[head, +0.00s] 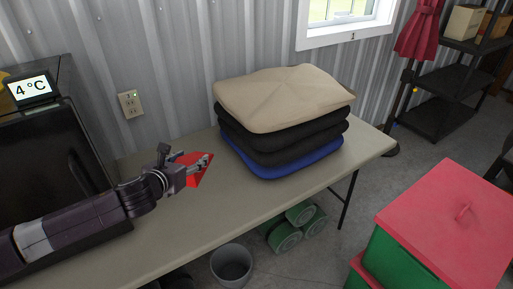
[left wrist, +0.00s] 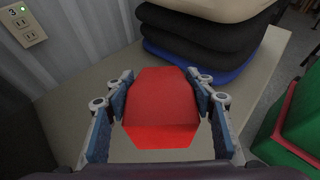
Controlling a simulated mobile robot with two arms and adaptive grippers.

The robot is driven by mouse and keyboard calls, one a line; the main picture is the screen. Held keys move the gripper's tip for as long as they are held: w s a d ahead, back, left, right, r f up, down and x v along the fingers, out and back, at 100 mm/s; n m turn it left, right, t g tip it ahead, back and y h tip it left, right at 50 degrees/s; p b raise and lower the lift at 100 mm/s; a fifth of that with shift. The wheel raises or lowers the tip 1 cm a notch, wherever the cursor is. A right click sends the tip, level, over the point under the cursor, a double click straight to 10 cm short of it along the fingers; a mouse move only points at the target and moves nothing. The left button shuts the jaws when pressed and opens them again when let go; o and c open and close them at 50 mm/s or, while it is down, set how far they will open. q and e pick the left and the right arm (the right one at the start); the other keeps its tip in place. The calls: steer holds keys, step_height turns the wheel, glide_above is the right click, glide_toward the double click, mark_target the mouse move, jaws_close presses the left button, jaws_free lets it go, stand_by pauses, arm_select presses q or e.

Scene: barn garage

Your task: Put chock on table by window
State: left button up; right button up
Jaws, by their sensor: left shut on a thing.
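The chock is a red wedge-shaped block (head: 193,168), and it fills the middle of the left wrist view (left wrist: 162,105). My left gripper (head: 192,170) is shut on it, with a finger on each side in the left wrist view. The gripper and chock are over the long beige table (head: 225,205) against the corrugated wall, left of the cushion stack. I cannot tell whether the chock touches the tabletop. The window (head: 345,18) is in the wall behind the table's right part.
Folded cushions (head: 283,95), beige, black and blue, are stacked on the table. A dark appliance (head: 45,150) with a display stands at left. A red-lidded green bin (head: 450,225) stands at right. The table's front strip is clear.

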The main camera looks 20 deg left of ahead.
arm_select(q)
steer(key=shift+s+d+r, duration=0.1)
steer(key=shift+s+r, duration=0.05)
steer(key=shift+r, duration=0.2)
steer(key=shift+s+d+f, duration=0.15)
steer(key=shift+s+f, duration=0.55)
steer(key=shift+s, duration=0.1)
steer(key=shift+w+f+b, duration=0.15)
steer(key=shift+f+b, duration=0.35)
steer(key=shift+f, duration=4.05)
steer(key=shift+w+f+b, duration=0.15)
steer(key=shift+f+b, duration=0.35)
steer(key=shift+f, duration=4)
arm_select(e)
steer(key=shift+s+f, duration=0.5)
steer(key=shift+f, duration=0.4)
arm_select(q)
steer(key=o, duration=1.2)
steer(key=shift+s+f, duration=0.1)
steer(key=shift+f, duration=0.1)
steer(key=o, duration=0.5)
steer(key=shift+r, duration=0.1)
